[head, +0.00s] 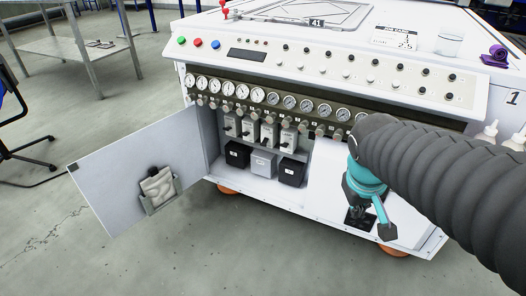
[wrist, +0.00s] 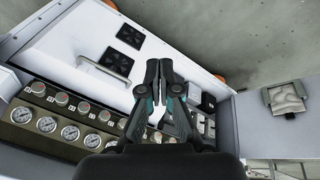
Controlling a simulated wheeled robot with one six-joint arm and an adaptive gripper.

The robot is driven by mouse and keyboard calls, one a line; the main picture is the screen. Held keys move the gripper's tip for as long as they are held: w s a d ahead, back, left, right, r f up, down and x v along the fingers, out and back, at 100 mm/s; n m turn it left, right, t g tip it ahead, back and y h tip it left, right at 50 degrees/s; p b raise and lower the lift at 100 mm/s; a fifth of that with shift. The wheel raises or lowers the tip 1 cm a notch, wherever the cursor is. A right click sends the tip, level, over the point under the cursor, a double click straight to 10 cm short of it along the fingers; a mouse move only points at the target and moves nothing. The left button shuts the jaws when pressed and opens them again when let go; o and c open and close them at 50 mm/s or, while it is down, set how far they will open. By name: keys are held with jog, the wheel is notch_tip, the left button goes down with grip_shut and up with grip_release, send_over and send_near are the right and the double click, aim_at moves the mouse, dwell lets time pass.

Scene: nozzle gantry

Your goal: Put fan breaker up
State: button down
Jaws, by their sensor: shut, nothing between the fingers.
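Several grey breaker boxes (head: 268,132) with black levers stand in a row inside the open cabinet under the gauges in the head view. Their labels are too small to read, so I cannot tell which one is the fan breaker, nor be sure of each lever's position. In the wrist view, my gripper (wrist: 159,72) is shut and empty, its fingertips together over the white front panel. Part of the breaker row (wrist: 203,124) shows just right of the fingers, partly hidden by them. In the head view, my arm and its teal joint are right of the breakers, outside the cabinet.
The cabinet door (head: 127,178) is swung open to the left, with a pouch (head: 158,188) on it. Black and grey bins (head: 263,162) sit below the breakers. Gauges (head: 257,95) and knobs run above. The wrist view shows a handle (wrist: 104,71) and black vents (wrist: 131,37).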

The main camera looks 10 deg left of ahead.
aim_at(265, 142)
jog(key=w+a+f+n+g+h+b, duration=0.1)
jog(key=w+a+f+n+h, duration=0.2)
jog(key=w+f, duration=0.5)
jog(key=w+a+f+n+g+h+b, duration=0.1)
jog(key=w+a+f+n, duration=0.25)
jog(key=w+f, duration=0.4)
jog(key=w+a+f+n+t+h, duration=0.1)
jog(key=w+f+n+t, duration=0.15)
jog(key=w, duration=0.25)
jog(key=w+a+f+n+t+h+b, duration=0.1)
jog(key=w+a+f+n+h, duration=0.15)
jog(key=w, duration=0.35)
jog(key=w+a+f+n+t+h, duration=0.1)
jog(key=w+f+n+t, duration=0.15)
jog(key=w+n, duration=0.2)
jog(key=w+a+f+n+t+y, duration=0.2)
jog(key=w+a+f+n+t, duration=0.3)
jog(key=a, duration=0.4)
jog(key=w+a+f+n+t+y+b, duration=0.1)
jog(key=w+a+f+n+t+y, duration=0.1)
jog(key=w+a+f+n+t, duration=0.3)
jog(key=w+a+n, duration=0.2)
jog(key=w+a, duration=0.1)
jog(key=a, duration=0.1)
jog(key=shift+w+f+n, duration=0.15)
jog(key=shift+w+n, duration=0.2)
jog(key=shift+n, duration=0.05)
jog(key=shift+d, duration=0.1)
